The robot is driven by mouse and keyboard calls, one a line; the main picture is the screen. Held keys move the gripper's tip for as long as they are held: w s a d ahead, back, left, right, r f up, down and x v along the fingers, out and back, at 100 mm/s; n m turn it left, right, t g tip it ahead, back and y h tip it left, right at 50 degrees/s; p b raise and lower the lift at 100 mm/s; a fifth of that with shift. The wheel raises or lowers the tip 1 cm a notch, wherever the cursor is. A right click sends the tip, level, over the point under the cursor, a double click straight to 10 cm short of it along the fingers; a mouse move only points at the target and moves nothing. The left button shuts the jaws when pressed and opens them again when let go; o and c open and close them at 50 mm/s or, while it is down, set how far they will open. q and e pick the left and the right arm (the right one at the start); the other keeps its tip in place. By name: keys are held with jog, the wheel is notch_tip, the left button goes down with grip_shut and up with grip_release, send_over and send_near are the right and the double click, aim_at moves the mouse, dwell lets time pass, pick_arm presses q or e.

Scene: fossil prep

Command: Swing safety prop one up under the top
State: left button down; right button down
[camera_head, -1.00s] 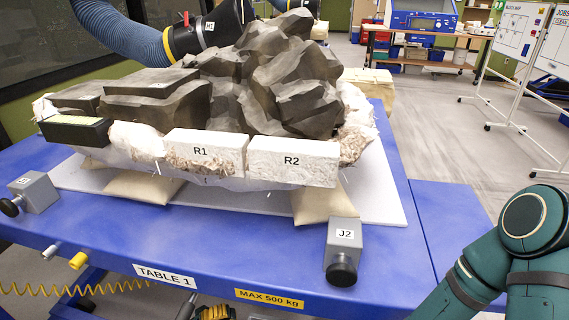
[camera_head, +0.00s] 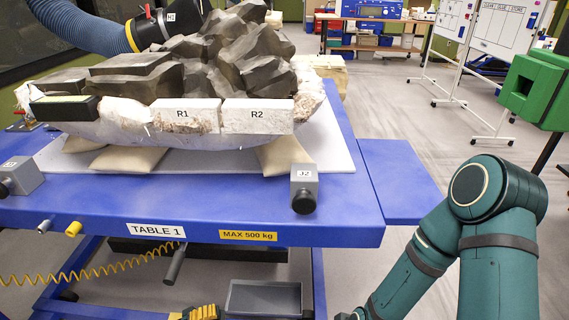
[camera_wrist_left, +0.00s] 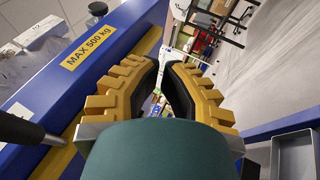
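No part in view is labelled as safety prop one. In the left wrist view, a yellow bar (camera_wrist_left: 62,160) runs along the underside of the blue table edge, partly behind my finger; I cannot tell if it is the prop. A grey rod with a black handle (camera_wrist_left: 18,128) reaches in at left; a dark handle (camera_head: 175,264) hangs under the table in the head view. My left gripper (camera_wrist_left: 161,66) has a gap between its black pads, with nothing seen in it. Its yellow fingers (camera_head: 200,313) show low in the head view, below the tabletop. My right gripper is out of view.
The blue table (camera_head: 330,222) carries a large dark fossil block (camera_head: 200,72) and white blocks R1 (camera_head: 185,118) and R2 (camera_head: 257,118). Grey jack J2 (camera_head: 304,184) stands near its front edge. A grey tray (camera_head: 263,298) lies below.

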pick_arm(q)
jog(key=s+d+f+m+g+y, duration=0.1)
jog(key=s+d+f+g+y, duration=0.2)
jog(key=s+d+g+y, duration=0.3)
jog(key=s+d+f+m+g+y, duration=0.1)
jog(key=s+d+f+g+y, duration=0.35)
jog(key=s+y, duration=0.2)
jog(key=s+a+r+t+y, duration=0.2)
jog(key=a+r+t+y, duration=0.1)
jog(key=a+y, duration=0.15)
jog(key=w+d+r+m+t, duration=0.1)
jog(key=w+d+r+t, duration=0.1)
jog(key=w+r, duration=0.4)
jog(key=shift+w+d, duration=0.2)
jog(key=shift+d, duration=0.05)
jog(key=shift+y, duration=0.3)
